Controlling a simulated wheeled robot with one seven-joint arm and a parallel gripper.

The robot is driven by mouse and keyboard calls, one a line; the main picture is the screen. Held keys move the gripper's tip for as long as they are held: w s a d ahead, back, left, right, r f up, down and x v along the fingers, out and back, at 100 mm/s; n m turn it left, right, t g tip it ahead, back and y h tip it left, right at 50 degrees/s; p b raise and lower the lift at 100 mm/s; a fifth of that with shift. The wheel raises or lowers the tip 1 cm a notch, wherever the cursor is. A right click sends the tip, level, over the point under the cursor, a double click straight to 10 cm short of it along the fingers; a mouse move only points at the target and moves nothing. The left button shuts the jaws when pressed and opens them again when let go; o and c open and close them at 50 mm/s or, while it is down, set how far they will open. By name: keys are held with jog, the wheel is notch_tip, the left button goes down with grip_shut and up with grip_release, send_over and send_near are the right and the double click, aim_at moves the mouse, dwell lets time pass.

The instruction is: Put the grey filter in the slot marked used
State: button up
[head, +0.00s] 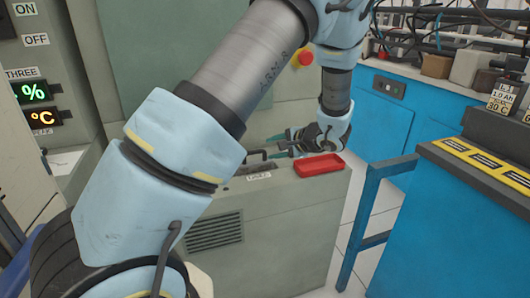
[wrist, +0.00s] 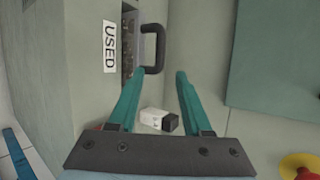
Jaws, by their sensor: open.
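The slot marked used (wrist: 129,40) is in the top of a grey-green cabinet, with the USED label (wrist: 109,46) beside it. A dark handle (wrist: 153,48) stands out of this slot; it also shows in the head view (head: 257,154). The body below the handle is sunk in the slot and mostly hidden, so I cannot tell its colour or how deep it sits. My gripper (wrist: 160,73) is open and empty, its teal fingertips close to the handle. In the head view my gripper (head: 273,146) is just right of the handle, above the cabinet top.
A red tray (head: 320,165) lies on the cabinet top to the right of the slot. A small white block with a black end (wrist: 160,120) shows beyond my fingers in the wrist view. A blue bench (head: 460,220) and blue rail (head: 372,205) stand to the right.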

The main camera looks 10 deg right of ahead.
jog(key=v, duration=0.6)
jog(key=s+a+n+g+h, duration=0.3)
jog(key=s+a+n, duration=0.3)
jog(key=a, duration=0.7)
jog(key=s+a+r+n+g+h, duration=0.1)
jog(key=s+a+n+g+h, duration=0.2)
jog(key=a, duration=1)
jog(key=s+n+g, duration=0.2)
jog(key=s+n, duration=0.2)
jog(key=shift+s+a, duration=0.2)
jog(key=shift+a, duration=0.05)
jog(key=shift+r, duration=0.25)
